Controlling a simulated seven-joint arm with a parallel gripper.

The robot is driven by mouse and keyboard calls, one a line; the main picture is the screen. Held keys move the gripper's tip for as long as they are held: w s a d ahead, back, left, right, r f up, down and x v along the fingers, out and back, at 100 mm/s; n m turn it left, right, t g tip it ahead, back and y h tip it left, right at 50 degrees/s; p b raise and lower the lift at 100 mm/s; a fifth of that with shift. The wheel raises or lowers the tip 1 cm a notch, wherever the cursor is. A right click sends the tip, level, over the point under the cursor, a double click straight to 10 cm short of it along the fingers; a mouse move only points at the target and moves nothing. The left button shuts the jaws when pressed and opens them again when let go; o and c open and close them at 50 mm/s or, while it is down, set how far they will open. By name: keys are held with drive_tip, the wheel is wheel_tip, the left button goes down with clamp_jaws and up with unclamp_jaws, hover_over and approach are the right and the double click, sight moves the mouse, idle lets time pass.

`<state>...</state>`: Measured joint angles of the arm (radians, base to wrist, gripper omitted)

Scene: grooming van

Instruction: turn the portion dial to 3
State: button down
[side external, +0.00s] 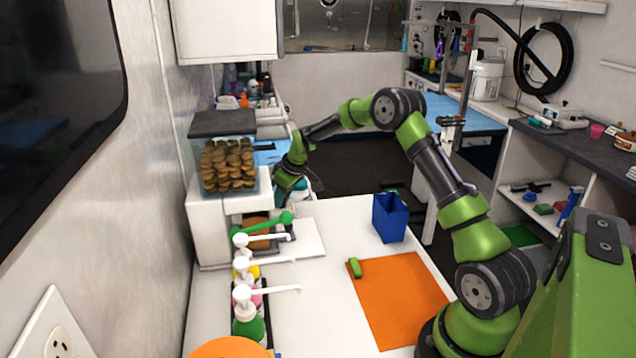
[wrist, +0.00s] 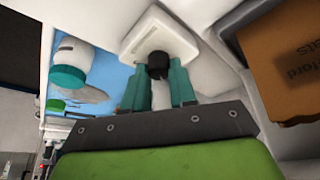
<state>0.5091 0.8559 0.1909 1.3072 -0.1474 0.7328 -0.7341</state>
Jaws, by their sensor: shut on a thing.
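The treat dispenser (side external: 211,222) is a white body with a clear hopper of brown biscuits (side external: 228,165) and a dark lid. It stands on the white counter at the left. My gripper (side external: 292,185) is at the far right side of the dispenser in the side view. In the wrist view, my gripper's (wrist: 159,88) teal fingers are shut on the sides of a black knob, the portion dial (wrist: 158,64), on a white square plate (wrist: 160,36). The dial is hidden in the side view. No number or pointer mark is readable.
Several pump bottles (side external: 248,322) stand in a row in front of the dispenser, beside a green bar (side external: 265,225). A blue bin (side external: 390,218) and an orange mat (side external: 396,300) are on the right. A brown box (wrist: 287,65) is close at right in the wrist view.

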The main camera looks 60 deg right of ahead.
drive_tip(key=c, duration=0.9)
unclamp_jaws()
drive_tip(key=shift+c, duration=0.2)
drive_tip(key=v, duration=1.7)
